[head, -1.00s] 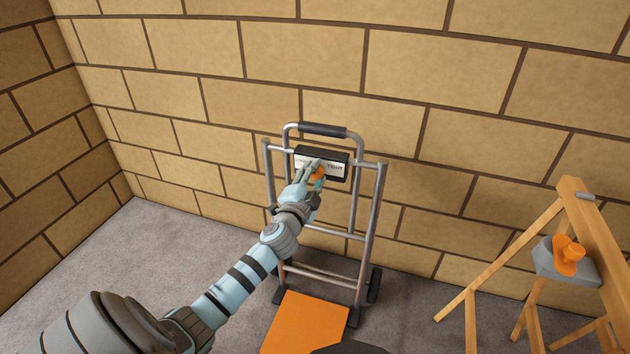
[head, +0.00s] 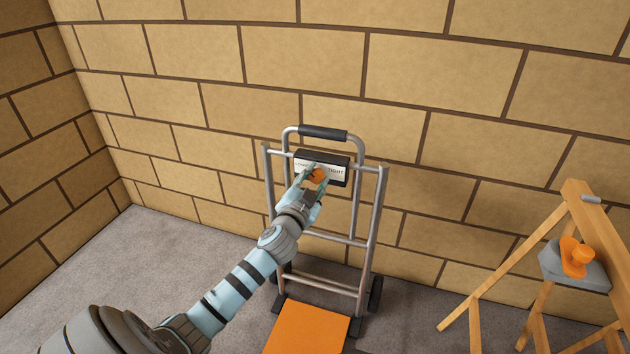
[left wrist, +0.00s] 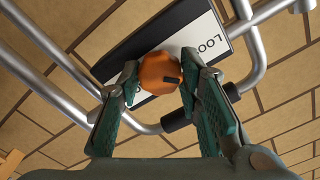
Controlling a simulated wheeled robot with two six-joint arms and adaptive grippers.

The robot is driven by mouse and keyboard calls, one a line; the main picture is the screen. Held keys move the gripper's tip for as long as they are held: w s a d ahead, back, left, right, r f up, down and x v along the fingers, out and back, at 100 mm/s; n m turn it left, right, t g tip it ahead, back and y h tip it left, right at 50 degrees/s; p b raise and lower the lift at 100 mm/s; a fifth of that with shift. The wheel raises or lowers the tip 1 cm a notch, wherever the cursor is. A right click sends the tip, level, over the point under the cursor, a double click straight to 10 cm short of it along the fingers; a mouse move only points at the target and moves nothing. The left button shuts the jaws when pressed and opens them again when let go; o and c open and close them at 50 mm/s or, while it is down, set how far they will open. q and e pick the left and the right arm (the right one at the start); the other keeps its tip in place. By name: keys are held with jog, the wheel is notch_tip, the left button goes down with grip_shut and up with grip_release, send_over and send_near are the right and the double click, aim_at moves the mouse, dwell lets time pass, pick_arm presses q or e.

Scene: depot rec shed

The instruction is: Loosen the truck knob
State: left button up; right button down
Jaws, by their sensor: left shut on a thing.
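The orange truck knob (head: 319,175) sits on a black box with a white label plate (head: 338,172) on the upper frame of a grey hand truck (head: 378,210). It fills the middle of the left wrist view (left wrist: 160,74) and has a dark mark on its face. My left gripper (head: 317,172) reaches up to it from the lower left, with its teal fingers on either side of it. My right gripper is not in view.
The truck's orange toe plate (head: 308,328) lies low at the front. A wooden trestle (head: 600,235) at the right bears a grey block with another orange knob-like piece (head: 577,257). A block wall (head: 440,90) stands close behind the truck. The floor at left is clear.

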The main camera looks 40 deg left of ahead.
pick_arm(q)
jog(key=o, duration=1.2)
jog(key=shift+s, duration=0.1)
jog(key=v, duration=1.1)
jog(key=shift+s+d, duration=0.15)
jog(key=shift+s, duration=0.25)
